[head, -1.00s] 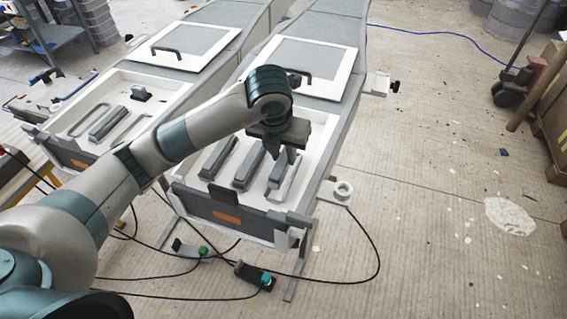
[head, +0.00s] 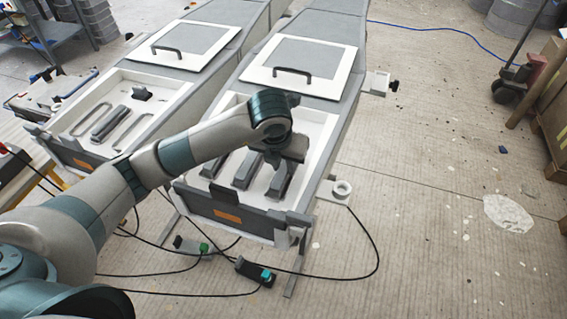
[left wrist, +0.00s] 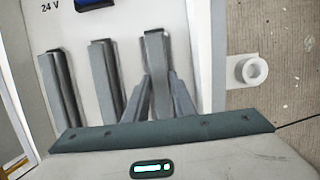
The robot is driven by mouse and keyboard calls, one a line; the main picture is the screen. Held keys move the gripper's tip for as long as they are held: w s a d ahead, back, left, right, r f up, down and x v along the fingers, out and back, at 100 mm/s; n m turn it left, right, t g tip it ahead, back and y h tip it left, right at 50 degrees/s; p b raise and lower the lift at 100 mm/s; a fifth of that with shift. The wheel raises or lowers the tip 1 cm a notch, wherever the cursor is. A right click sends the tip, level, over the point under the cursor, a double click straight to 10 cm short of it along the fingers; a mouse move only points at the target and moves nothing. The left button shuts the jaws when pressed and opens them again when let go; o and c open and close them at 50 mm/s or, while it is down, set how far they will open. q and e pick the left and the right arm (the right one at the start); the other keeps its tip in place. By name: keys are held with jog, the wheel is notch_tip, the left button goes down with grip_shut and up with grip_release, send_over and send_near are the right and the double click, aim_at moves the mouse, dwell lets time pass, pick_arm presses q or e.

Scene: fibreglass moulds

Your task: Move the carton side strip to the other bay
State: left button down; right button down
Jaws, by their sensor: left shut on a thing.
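The carton side strip (head: 281,184) is a long grey ridged bar, the rightmost of three in the right bay (head: 318,165), on the side towards the cartons. My left gripper (head: 275,164) is over it and shut on it; its fingers partly hide the strip. In the left wrist view the strip (left wrist: 157,55) stands between the two fingers (left wrist: 158,92). I cannot tell whether it is clear of the bay floor. The left bay (head: 178,110) holds one grey strip (head: 111,123) between two empty outlined slots. My right gripper is out of view.
Two more strips, a middle one (head: 244,171) and a left one (head: 214,162), lie close beside the held strip. Raised walls divide the bays. A white bracket with a ring (head: 342,188) stands at the right. Cables lie on the floor in front.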

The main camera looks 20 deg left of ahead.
aim_at(279, 178)
pick_arm(q)
jog(key=shift+f, duration=0.1)
jog(key=c, duration=1.5)
grip_release()
jog(key=shift+c, duration=0.2)
jog(key=shift+o, duration=0.3)
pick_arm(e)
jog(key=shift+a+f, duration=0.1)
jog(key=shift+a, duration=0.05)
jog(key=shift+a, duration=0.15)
pick_arm(q)
jog(key=shift+r, duration=0.3)
jog(key=shift+s+r, duration=0.1)
jog(key=shift+r, duration=0.15)
jog(key=b+v, duration=0.2)
jog(key=v, duration=0.9)
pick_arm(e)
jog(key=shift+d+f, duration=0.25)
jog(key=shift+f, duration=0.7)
